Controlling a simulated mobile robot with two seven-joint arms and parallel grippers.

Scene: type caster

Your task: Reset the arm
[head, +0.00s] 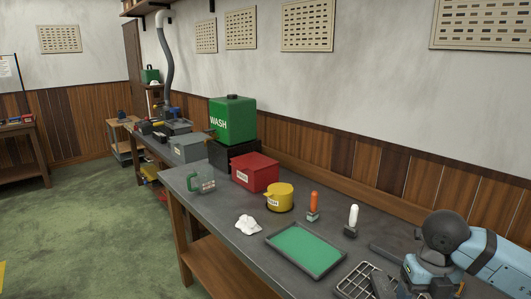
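My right arm (490,262), pale blue with a dark round joint, comes in at the lower right over the near end of the workbench (215,222). Its lower end reaches down beside a wire rack (352,281). Dark parts around that end may belong to my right gripper, but I cannot make out its fingers or whether they hold anything. My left arm and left gripper are not in view.
A green tray (306,248) lies left of the rack. Behind it stand a white-topped tool (353,220), an orange-handled tool (313,206), a yellow pot (279,197), a red box (255,172) and a green WASH container (232,120). A crumpled white cloth (248,225) and glass mug (204,182) sit left.

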